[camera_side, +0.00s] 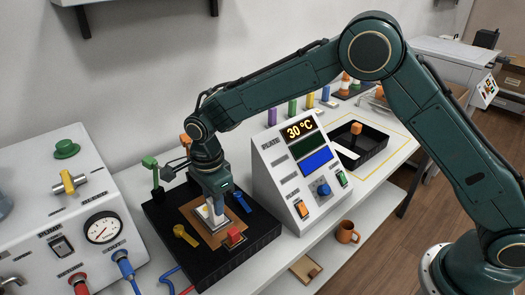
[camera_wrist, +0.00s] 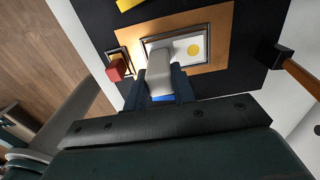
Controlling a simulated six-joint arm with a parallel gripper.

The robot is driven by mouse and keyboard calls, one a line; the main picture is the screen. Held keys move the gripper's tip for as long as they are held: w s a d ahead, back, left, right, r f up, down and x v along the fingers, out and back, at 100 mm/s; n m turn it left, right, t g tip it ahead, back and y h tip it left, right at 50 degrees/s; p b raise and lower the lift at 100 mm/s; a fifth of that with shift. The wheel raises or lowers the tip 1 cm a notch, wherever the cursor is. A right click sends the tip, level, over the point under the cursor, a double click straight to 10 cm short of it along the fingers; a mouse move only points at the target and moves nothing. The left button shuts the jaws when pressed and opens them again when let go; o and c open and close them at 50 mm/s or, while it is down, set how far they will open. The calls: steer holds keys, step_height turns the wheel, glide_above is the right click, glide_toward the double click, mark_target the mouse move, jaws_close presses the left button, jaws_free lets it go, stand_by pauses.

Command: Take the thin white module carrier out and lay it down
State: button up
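The thin white module carrier (camera_wrist: 183,46), with a yellow disc on it, sits in a dark-framed recess of the brown plate. In the side view its white part (camera_side: 204,216) shows just below my gripper (camera_side: 213,200). In the wrist view my gripper (camera_wrist: 160,88) has its two dark blue fingers on either side of a pale grey upright piece (camera_wrist: 159,66), which looks like the carrier's handle. The fingers lie very close to it; I cannot tell whether they press on it. A bit of blue shows between the fingers. The carrier's near edge is hidden.
A console (camera_side: 291,176) stands right; a black tray (camera_side: 357,145) with an orange-topped item lies beyond.

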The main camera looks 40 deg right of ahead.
steer(key=o, duration=0.3)
jaws_close()
steer(key=shift+r, duration=1.85)
